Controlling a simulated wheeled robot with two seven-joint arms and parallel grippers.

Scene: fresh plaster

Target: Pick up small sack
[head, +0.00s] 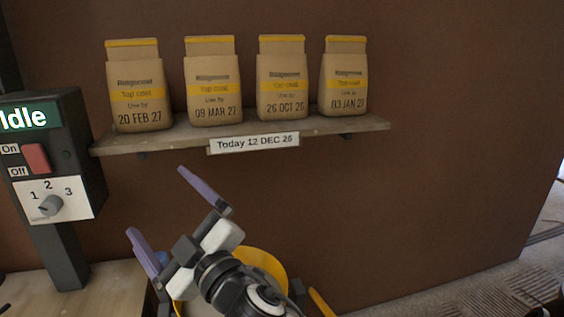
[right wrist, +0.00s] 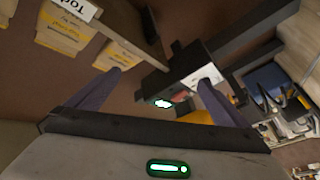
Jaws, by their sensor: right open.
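Several small tan paper sacks with yellow bands stand upright in a row on a wooden shelf (head: 180,136). From left to right they are the sack marked 20 FEB 27 (head: 138,78), the sack marked 09 MAR 27 (head: 212,76), the sack marked 26 OCT 26 (head: 282,73) and the sack marked 03 JAN 27 (head: 345,71). My right gripper (head: 156,201) is open and empty, below the shelf and in front of the wall. Its spread fingers also show in the right wrist view (right wrist: 160,78). My left gripper is not in view.
A label on the shelf edge (head: 254,143) reads "Today 12 DEC 26". A control box (head: 50,160) on a post stands left of the shelf, showing "Idle", with a red switch and a dial. A yellow round thing (head: 262,266) is partly hidden behind my right arm.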

